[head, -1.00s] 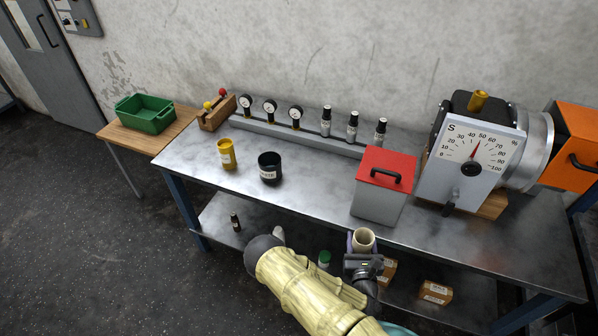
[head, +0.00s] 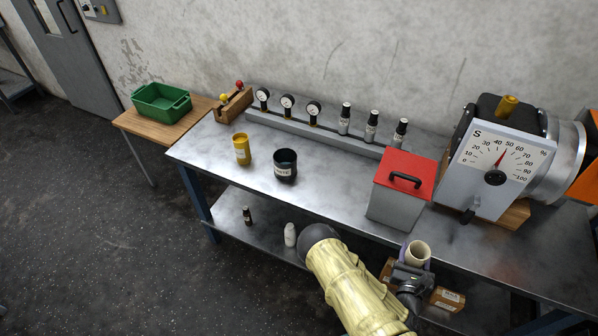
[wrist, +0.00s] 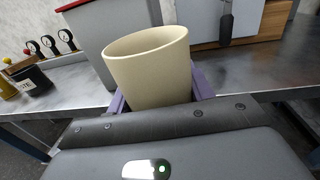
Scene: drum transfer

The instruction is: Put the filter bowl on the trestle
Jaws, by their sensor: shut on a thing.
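A cream, round, open-topped cup, which I take to be the filter bowl (head: 417,253), is upright in my gripper (head: 416,263) in front of the steel bench. In the wrist view the filter bowl (wrist: 150,72) is tilted in the picture, with purple fingers of my gripper (wrist: 160,97) on both sides. The gripper is shut on it. The bowl's lower part is hidden by the gripper. A low wooden-topped table (head: 140,128), possibly the trestle, stands beyond the bench's left end.
The steel bench (head: 330,200) carries a yellow cup (head: 241,150), a black labelled pot (head: 285,165), a red-lidded box (head: 402,190) and a large dial machine (head: 495,165). A green crate (head: 161,103) fills much of the wooden table. Open floor (head: 90,230) lies at left.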

